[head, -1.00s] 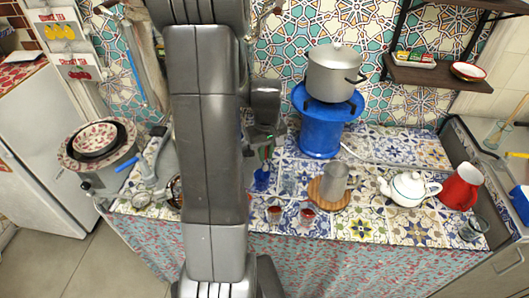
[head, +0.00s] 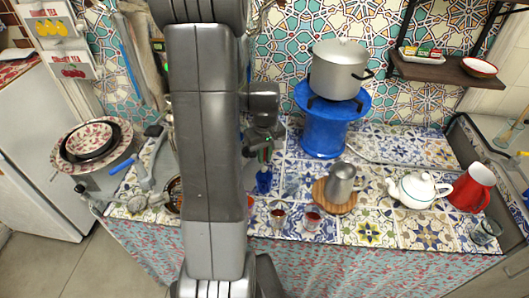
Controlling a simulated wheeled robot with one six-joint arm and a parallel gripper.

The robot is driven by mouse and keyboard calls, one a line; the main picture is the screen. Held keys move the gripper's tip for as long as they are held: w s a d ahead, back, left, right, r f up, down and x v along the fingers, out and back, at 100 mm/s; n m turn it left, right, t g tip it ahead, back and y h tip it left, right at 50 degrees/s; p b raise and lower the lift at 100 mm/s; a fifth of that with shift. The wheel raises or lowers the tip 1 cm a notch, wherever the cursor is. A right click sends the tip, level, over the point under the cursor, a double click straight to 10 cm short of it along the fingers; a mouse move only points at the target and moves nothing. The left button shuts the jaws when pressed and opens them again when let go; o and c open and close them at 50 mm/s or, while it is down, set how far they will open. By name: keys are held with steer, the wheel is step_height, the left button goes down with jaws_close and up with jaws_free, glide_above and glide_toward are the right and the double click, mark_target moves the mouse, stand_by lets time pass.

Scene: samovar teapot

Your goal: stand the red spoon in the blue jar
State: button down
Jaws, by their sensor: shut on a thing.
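The small blue jar (head: 264,182) stands on the tiled counter, just right of my arm in the head view. My gripper (head: 264,154) is right above the jar, pointing down, and is shut on the red spoon. Only a tiny red and green patch shows at the fingers, so the spoon is almost wholly hidden. I cannot tell whether the spoon's lower end is inside the jar or above it.
A large blue stand (head: 323,135) with a grey pot (head: 339,70) is behind right. A metal jug (head: 341,183), tea glasses (head: 312,220), a white teapot (head: 416,189) and a red jug (head: 473,187) stand to the right. My arm hides the counter's left-middle part.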

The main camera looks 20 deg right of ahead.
mark_target(265, 164)
steer(key=shift+f+b, duration=2.2)
steer(key=shift+f, duration=0.85)
steer(key=c, duration=1.4)
jaws_free()
steer(key=shift+o, duration=0.2)
steer(key=shift+r, duration=0.15)
step_height(265, 164, up, 14)
steer(key=shift+s+f, duration=0.2)
steer(key=shift+s, duration=0.05)
steer(key=shift+f, duration=0.15)
